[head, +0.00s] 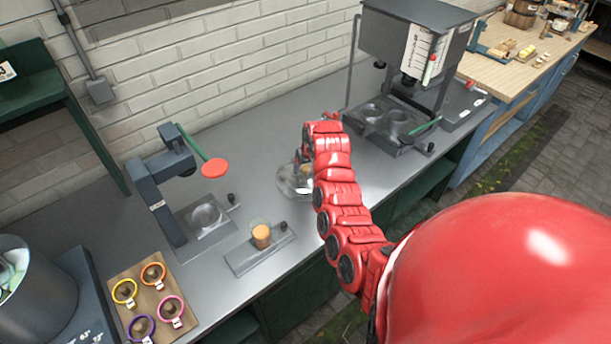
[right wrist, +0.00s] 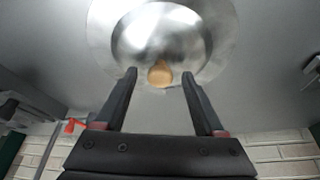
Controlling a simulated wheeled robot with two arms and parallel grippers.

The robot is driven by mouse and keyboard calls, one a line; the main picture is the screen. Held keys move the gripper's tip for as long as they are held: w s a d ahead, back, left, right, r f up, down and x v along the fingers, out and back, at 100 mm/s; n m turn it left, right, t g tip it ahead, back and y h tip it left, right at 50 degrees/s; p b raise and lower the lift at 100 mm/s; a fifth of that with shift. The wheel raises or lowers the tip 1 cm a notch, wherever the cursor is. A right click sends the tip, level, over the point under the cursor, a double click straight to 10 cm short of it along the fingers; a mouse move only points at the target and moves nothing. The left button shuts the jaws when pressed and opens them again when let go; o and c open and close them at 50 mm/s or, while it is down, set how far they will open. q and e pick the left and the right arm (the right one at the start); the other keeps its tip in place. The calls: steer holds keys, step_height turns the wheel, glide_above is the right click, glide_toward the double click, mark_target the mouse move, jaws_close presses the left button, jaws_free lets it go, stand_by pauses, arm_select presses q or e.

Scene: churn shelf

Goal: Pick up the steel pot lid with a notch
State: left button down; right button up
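The steel pot lid (head: 286,184) lies on the grey counter, partly hidden behind my right arm in the head view. In the right wrist view the lid (right wrist: 195,45) is a shiny dome with a flat rim and a small tan knob (right wrist: 160,72). My right gripper (right wrist: 159,76) is open, its two fingertips on either side of the knob with a gap at each side. In the head view this gripper (head: 303,158) is over the lid, mostly hidden by the arm. I cannot make out the notch. My left gripper is not in view.
A glass with orange contents (head: 261,236) stands on a plate to the lid's left. A dark press stand (head: 160,205) is farther left, near a board with several coloured rings (head: 128,318). A dispenser machine (head: 405,60) stands behind right. A brick wall backs the counter.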

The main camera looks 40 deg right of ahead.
jaws_close()
stand_by(1.2)
